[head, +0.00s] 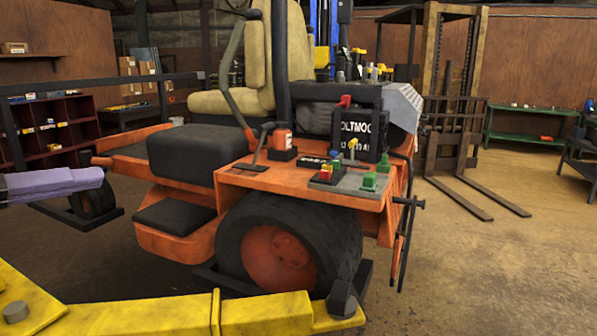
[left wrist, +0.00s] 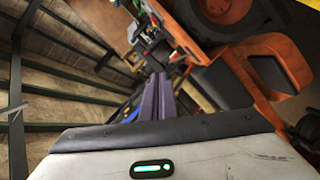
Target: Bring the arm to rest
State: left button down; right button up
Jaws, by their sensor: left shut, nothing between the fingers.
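My left gripper (head: 97,178) comes in from the left edge of the head view, its purple fingers together with nothing between them. It is in the air, to the left of the orange mower (head: 160,220) and apart from it in the picture. In the left wrist view the purple fingers (left wrist: 158,78) show closed side by side, pointing away from the camera, with parts of the mower (left wrist: 275,65) beyond and to the right. My right gripper is in neither view.
A yellow beam (head: 130,315) crosses the lower left foreground, by the mower's large wheel (head: 275,255). A red shelf unit (head: 60,130) stands at the left. A forklift (head: 455,120) and green bench (head: 530,122) stand behind. The floor at right is clear.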

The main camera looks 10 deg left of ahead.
pick_arm(q)
jog(key=w+f+g+y, duration=0.1)
jog(key=w+f, duration=0.3)
jog(key=f, duration=0.6)
jog(key=w+f+g+y, duration=0.1)
jog(key=w+f+y, duration=0.15)
jog(key=f, duration=0.75)
jog(key=s+d+f+m+g, duration=0.1)
jog(key=d+f, duration=0.1)
jog(key=f, duration=0.7)
jog(key=s+d+f+g, duration=0.1)
jog(key=f, duration=0.8)
jog(key=s+d+f+m+g, duration=0.2)
jog(key=s+d+f+m, duration=0.5)
jog(key=s+d+f, duration=1.2)
jog(key=shift+d+f, duration=0.25)
jog(key=shift+f, duration=0.6)
